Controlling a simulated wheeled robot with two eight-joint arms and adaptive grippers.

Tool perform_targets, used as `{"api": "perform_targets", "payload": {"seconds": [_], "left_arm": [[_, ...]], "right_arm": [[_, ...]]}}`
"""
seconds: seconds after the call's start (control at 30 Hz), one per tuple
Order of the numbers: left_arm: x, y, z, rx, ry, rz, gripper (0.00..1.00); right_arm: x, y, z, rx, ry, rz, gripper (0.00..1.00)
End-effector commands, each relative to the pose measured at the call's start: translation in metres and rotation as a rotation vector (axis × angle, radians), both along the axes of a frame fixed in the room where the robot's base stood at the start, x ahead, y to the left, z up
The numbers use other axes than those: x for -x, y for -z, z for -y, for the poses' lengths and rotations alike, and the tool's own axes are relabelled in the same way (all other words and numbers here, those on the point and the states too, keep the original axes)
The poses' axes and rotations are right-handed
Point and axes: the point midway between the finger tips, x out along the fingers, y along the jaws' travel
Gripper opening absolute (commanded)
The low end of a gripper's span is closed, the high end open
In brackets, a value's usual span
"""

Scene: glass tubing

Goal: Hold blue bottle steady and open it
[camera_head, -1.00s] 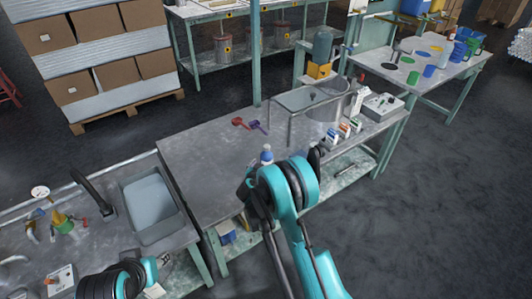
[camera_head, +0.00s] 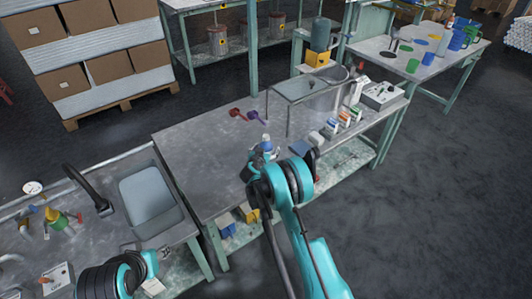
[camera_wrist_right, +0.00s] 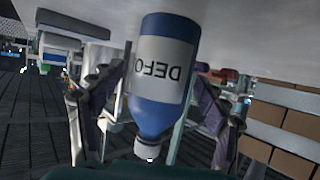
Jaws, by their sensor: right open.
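The blue bottle (camera_head: 267,143) stands on the grey metal worktable near its front edge, just beyond my right gripper (camera_head: 262,160). In the right wrist view the bottle (camera_wrist_right: 165,75) appears upside down, with a pale label and a white cap (camera_wrist_right: 148,152). The right gripper's fingers (camera_wrist_right: 160,85) are open, one on each side of the bottle. A gap shows by the left finger; whether the right finger touches cannot be told.
On the worktable (camera_head: 195,150) lie a red scoop (camera_head: 234,113) and a purple one (camera_head: 254,115). A clear tank on a metal frame (camera_head: 305,88) and small boxes stand to the right. A sink (camera_head: 150,200) is at left. The table's middle left is clear.

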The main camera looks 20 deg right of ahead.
Motion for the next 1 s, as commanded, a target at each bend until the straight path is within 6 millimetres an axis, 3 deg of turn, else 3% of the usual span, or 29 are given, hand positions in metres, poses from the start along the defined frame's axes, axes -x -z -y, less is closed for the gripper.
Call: {"api": "perform_targets", "payload": {"seconds": [0.1, 0.3, 0.33, 0.73, 1.0], "left_arm": [[0.000, -0.001, 0.000, 0.000, 0.000, 0.000, 0.40], [0.000, -0.001, 0.000, 0.000, 0.000, 0.000, 0.40], [0.000, -0.001, 0.000, 0.000, 0.000, 0.000, 0.40], [0.000, -0.004, 0.000, 0.000, 0.000, 0.000, 0.40], [0.000, -0.027, 0.000, 0.000, 0.000, 0.000, 0.40]], "right_arm": [[0.000, -0.001, 0.000, 0.000, 0.000, 0.000, 0.72], [0.000, -0.001, 0.000, 0.000, 0.000, 0.000, 0.19], [0.000, -0.001, 0.000, 0.000, 0.000, 0.000, 0.15], [0.000, -0.007, 0.000, 0.000, -0.001, 0.000, 0.15], [0.001, -0.050, 0.001, 0.000, 0.000, 0.000, 0.15]]}}
